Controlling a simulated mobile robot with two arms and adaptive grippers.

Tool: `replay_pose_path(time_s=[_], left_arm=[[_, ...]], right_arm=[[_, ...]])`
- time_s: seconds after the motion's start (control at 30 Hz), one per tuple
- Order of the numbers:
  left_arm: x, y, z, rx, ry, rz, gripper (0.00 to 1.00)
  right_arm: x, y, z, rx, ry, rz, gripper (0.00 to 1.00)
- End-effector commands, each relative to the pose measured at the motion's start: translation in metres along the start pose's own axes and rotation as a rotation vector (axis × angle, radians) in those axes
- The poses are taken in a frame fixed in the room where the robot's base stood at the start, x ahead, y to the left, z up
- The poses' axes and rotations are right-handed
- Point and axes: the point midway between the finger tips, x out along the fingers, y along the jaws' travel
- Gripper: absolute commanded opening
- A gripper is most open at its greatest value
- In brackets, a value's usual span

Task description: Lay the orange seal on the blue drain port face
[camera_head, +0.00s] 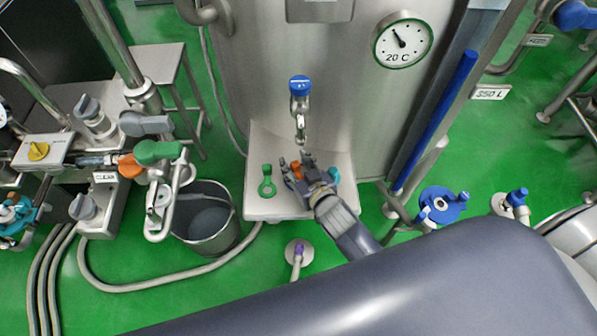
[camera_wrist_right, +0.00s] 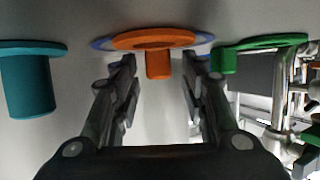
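The orange seal (camera_head: 296,170) is on the steel shelf under the tank, partly hidden by my right gripper (camera_head: 298,171). In the right wrist view the orange seal (camera_wrist_right: 154,39) is a flat ring with a short tab. The tab is between the two spread fingers of my right gripper (camera_wrist_right: 160,88), with gaps on both sides. A blue rim (camera_wrist_right: 101,44) shows around the seal's edge; I cannot tell what it belongs to. A blue round flange-like part (camera_head: 440,205) stands at the right in the head view; I cannot tell if it is the drain port face. My left gripper is not in view.
A green seal (camera_head: 267,187) lies left of the gripper, and a teal piece (camera_head: 333,175) lies right of it. A tap with a blue top (camera_head: 300,86) hangs above the shelf (camera_head: 262,142). A bucket (camera_head: 206,240) and hoses stand at the left.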

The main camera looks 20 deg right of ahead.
Motion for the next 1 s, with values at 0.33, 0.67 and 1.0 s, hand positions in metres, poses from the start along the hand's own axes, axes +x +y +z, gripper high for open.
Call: replay_pose_path(time_s=[0.33,0.67,1.0], left_arm=[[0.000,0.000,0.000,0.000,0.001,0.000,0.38],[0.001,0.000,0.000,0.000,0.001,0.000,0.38],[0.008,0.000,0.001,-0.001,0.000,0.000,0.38]], right_arm=[[0.000,0.000,0.000,0.000,0.000,0.000,0.08],[-0.003,0.000,-0.007,-0.001,0.003,0.000,0.08],[-0.030,-0.008,-0.023,0.005,-0.004,-0.002,0.08]])
